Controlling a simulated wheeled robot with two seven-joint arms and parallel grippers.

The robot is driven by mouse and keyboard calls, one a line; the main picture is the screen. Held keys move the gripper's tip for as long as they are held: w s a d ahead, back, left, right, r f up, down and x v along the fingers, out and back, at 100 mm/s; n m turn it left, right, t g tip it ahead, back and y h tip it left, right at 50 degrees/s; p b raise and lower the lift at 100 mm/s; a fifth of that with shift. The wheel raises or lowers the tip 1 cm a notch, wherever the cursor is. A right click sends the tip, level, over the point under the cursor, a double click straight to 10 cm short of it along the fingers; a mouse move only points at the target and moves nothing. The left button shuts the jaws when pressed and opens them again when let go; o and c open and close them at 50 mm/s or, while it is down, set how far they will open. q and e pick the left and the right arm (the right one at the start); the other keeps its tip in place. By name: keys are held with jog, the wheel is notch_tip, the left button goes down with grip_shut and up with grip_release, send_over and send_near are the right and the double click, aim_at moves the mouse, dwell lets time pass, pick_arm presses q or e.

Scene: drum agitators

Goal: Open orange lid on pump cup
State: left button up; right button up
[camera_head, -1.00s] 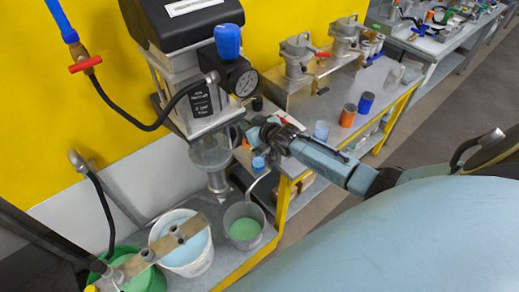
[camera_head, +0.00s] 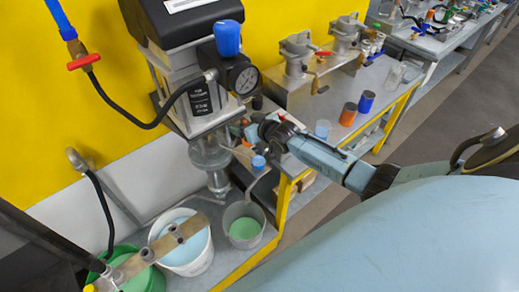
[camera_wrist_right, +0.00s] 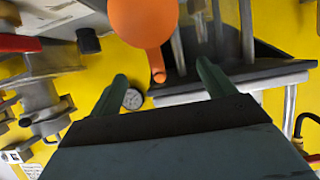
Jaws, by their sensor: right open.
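In the right wrist view an orange round lid (camera_wrist_right: 143,20) with a short orange tab shows at the top, cut off by the frame edge. My right gripper (camera_wrist_right: 165,82) is open, its two green fingers wide apart, with the orange tab between them in the picture; I see no contact. In the head view my right gripper (camera_head: 262,128) is beside the pump machine, and its fingers are hard to make out. The orange lid cannot be told clearly there, and I cannot make out the cup under it. My left gripper is not in view.
The pump machine (camera_head: 190,85) with its gauge (camera_head: 243,80) stands left of my right arm. Buckets with pale blue (camera_head: 187,258) and green liquid (camera_head: 243,229) stand below. An orange jar (camera_head: 348,114) and a blue jar (camera_head: 365,102) stand on the bench at right.

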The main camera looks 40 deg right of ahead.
jog(key=p+v, duration=0.4)
jog(key=v, duration=0.3)
dwell(0.5)
dwell(0.6)
jog(key=s+f+b, duration=0.1)
jog(key=s+f, duration=0.1)
jog(key=f, duration=0.3)
jog(key=s+f+g+b, duration=0.1)
jog(key=s+f+b, duration=0.1)
jog(key=f, duration=0.3)
jog(key=s+f+g+b, duration=0.1)
jog(key=s+f, duration=0.1)
jog(key=f, duration=0.3)
jog(key=shift+s+f+h, duration=0.15)
jog(key=shift+h, duration=0.25)
jog(key=s+a+f+g+b, duration=0.25)
jog(key=s+f+b, duration=0.25)
jog(key=s+f, duration=0.85)
jog(key=s+a+f+g+b, duration=0.2)
jog(key=s+f+g+b, duration=0.25)
jog(key=s+f, duration=0.9)
jog(key=s+a+f+g+b, duration=0.1)
jog(key=s+a+f+b, duration=0.1)
jog(key=s+f, duration=0.3)
jog(key=s+a+f+n+g+b, duration=0.1)
jog(key=s+f, duration=0.4)
jog(key=s, duration=0.5)
jog(key=shift+a+f+n+g+b, duration=0.35)
jog(key=shift+a+g+b, duration=0.3)
jog(key=shift+a, duration=0.45)
